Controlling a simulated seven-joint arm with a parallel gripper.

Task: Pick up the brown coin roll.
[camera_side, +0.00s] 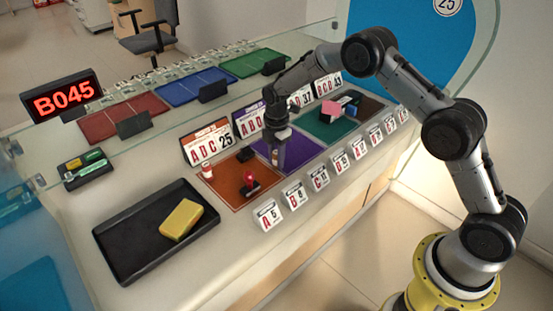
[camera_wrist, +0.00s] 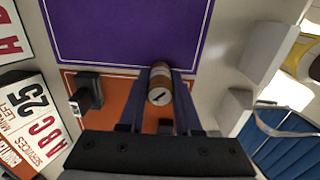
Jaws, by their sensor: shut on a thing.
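The brown coin roll (camera_wrist: 160,77) has pale bands and a light round end facing the wrist camera. It is between the two fingers of my gripper (camera_wrist: 161,88), which is shut on it. In the side view my gripper (camera_side: 278,158) points down over the purple mat (camera_side: 298,148), near its border with the orange mat (camera_side: 226,181). The coin roll is not clearly visible there, and I cannot tell whether it touches the counter.
A red-handled stamp (camera_side: 250,180), a dark block (camera_side: 245,154) and a small red-and-white cylinder (camera_side: 207,171) are on the orange mat. Number cards line both sides. A black tray (camera_side: 122,242) holds a yellow block (camera_side: 181,220). The teal mat (camera_side: 318,128) holds several items.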

